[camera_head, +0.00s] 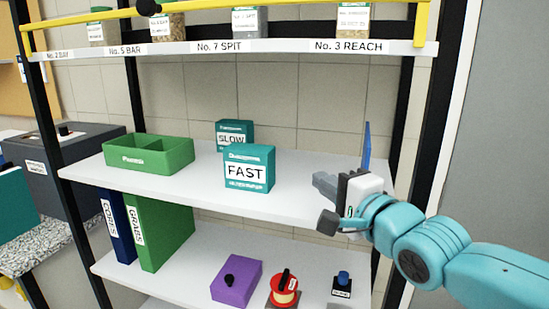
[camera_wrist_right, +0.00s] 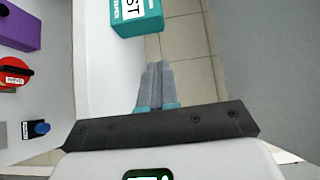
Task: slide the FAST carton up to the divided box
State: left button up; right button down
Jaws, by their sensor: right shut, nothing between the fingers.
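The teal FAST carton (camera_head: 249,169) stands upright on the middle shelf, right of its centre; its lower part also shows at the top of the right wrist view (camera_wrist_right: 136,16). The green divided box (camera_head: 149,154) sits on the same shelf to the left, with a clear gap between them. My right gripper (camera_head: 322,182) is at the right end of the shelf, to the right of the FAST carton and apart from it. Its fingers are shut and empty, and they point toward the carton in the right wrist view (camera_wrist_right: 157,72). My left gripper is not in view.
A teal SLOW carton (camera_head: 234,133) stands behind the FAST carton. A dark upright post (camera_head: 407,90) is near my right arm. Labelled jars stand above.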

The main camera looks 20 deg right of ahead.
jog(key=w, duration=0.1)
jog(key=p, duration=0.2)
send_near(269, 154)
jog(key=w+d, duration=0.2)
jog(key=w, duration=0.1)
jog(key=shift+d, duration=0.4)
jog(key=shift+w+a+r+p, duration=0.1)
jog(key=shift+w+a+p, duration=0.55)
jog(key=shift+w+a, duration=0.5)
jog(key=shift+a, duration=0.45)
jog(key=shift+w+a+p, duration=0.2)
jog(key=shift+w+p, duration=0.15)
jog(key=shift+w, duration=0.05)
jog(key=shift+s, duration=0.1)
jog(key=shift+a, duration=0.1)
